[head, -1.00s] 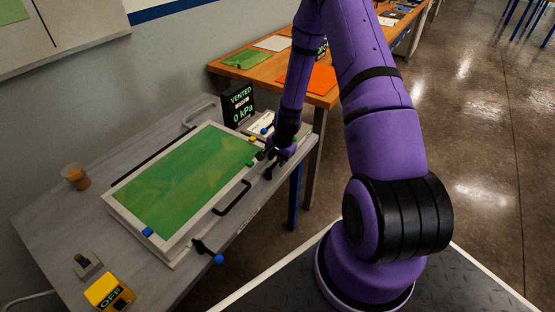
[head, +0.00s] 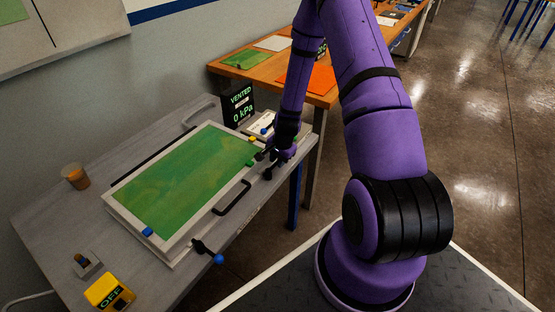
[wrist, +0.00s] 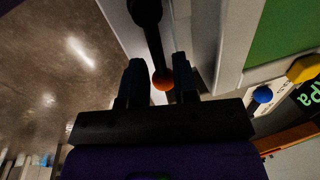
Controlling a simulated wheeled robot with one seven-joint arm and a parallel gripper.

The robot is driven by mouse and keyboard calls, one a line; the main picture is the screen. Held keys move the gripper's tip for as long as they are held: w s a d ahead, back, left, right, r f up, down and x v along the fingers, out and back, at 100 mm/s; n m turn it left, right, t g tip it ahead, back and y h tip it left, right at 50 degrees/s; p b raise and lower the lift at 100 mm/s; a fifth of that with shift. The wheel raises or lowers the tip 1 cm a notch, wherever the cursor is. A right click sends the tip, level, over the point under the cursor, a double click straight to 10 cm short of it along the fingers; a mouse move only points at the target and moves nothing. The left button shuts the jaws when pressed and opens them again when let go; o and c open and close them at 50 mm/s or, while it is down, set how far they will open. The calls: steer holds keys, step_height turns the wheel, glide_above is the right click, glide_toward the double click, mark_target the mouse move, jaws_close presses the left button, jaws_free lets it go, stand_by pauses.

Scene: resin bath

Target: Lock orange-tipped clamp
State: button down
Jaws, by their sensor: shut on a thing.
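The orange-tipped clamp (wrist: 154,40) shows in the wrist view as a black lever with an orange ball tip (wrist: 162,80). The tip sits between the two fingers of my gripper (wrist: 160,82), which is shut on it. In the head view my gripper (head: 270,165) is at the far right corner of the white-framed box with the green lid (head: 185,183). There my gripper and arm hide the orange tip. The lever runs along the side of the box frame in the wrist view.
A blue-tipped clamp (head: 207,250) is at the near corner. A black handle (head: 232,198) sticks out from the box's front side. A display reading VENTED, 0 kPa (head: 238,105) stands behind. A yellow OFF box (head: 109,293) and an amber cup (head: 76,176) are at left.

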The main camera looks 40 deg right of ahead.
steer(key=s+m, duration=0.1)
steer(key=m, duration=0.1)
steer(key=s+m, duration=0.1)
steer(key=shift+m+h, duration=0.3)
steer(key=shift+m, duration=0.1)
steer(key=m, duration=0.1)
steer(key=s+m, duration=0.1)
steer(key=m, duration=0.1)
steer(key=m+h, duration=0.1)
steer(key=shift+s+a, duration=0.3)
steer(key=shift+s, duration=0.1)
steer(key=shift+s+a+m+g+h, duration=0.2)
steer(key=shift+s+a+m, duration=0.25)
steer(key=shift+m, duration=1.1)
steer(key=shift+s+a+m+g+h, duration=0.25)
steer(key=shift+a+m, duration=0.35)
steer(key=shift+m, duration=1)
steer(key=shift+s+a+m+g+h, duration=0.1)
steer(key=shift+s+a+m+g, duration=0.3)
steer(key=shift+m, duration=1.15)
steer(key=shift+s+a, duration=0.15)
steer(key=c, duration=1.2)
jaws_free()
steer(key=shift+o, duration=0.2)
step_height(320, 180, up, 10)
steer(key=a, duration=0.2)
steer(key=shift+s+r, duration=0.25)
steer(key=shift+s, duration=0.05)
